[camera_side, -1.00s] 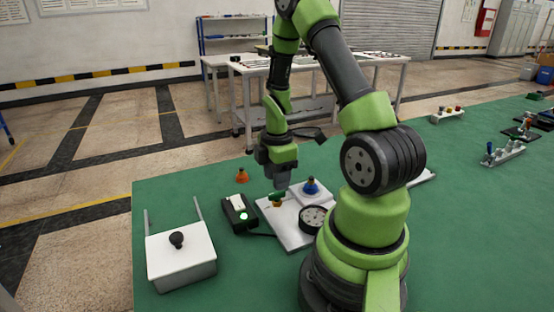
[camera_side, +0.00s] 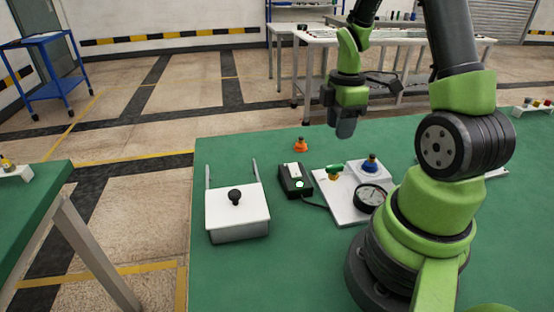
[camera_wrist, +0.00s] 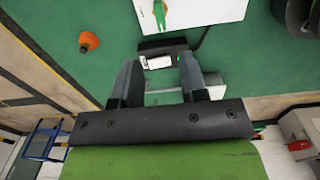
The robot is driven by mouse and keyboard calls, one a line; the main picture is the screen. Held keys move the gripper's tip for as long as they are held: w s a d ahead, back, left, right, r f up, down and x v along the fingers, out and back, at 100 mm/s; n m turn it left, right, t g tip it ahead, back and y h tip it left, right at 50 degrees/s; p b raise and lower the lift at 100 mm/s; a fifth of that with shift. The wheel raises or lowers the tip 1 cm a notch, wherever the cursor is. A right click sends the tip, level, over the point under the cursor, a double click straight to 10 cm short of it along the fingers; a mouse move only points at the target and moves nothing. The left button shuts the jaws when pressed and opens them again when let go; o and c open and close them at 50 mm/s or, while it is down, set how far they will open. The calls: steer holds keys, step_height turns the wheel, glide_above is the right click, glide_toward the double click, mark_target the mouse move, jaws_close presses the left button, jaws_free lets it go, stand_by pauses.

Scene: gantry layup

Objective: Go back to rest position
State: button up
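My gripper (camera_side: 346,128) hangs above the green table, pointing down, clear of everything below it. In the wrist view its two fingers (camera_wrist: 160,78) stand apart with nothing held between them. Below it, a white plate (camera_side: 345,207) carries a green-handled fitting (camera_side: 334,170), a blue-topped part (camera_side: 370,163) and a round gauge (camera_side: 370,198). The plate also shows at the top of the wrist view (camera_wrist: 215,10), with the green handle (camera_wrist: 160,12) on it.
Left of the plate are a black box with a lit green button (camera_side: 293,181) and a white box with a black knob (camera_side: 237,214). An orange cone-shaped part (camera_side: 301,145) stands behind the black box. The table's front left (camera_side: 225,280) is bare.

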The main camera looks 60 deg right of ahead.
steer(key=w+a+r+m+t, duration=0.1)
steer(key=a+r+m+t, duration=0.3)
steer(key=a+r+m, duration=0.55)
steer(key=s+a+r+m+t+y, duration=0.1)
steer(key=s+a+r, duration=0.2)
steer(key=a+r, duration=0.1)
steer(key=s+a+r+m+t+y, duration=0.1)
steer(key=s+a+r+m+t, duration=0.1)
steer(key=a, duration=0.5)
steer(key=shift+v, duration=1.2)
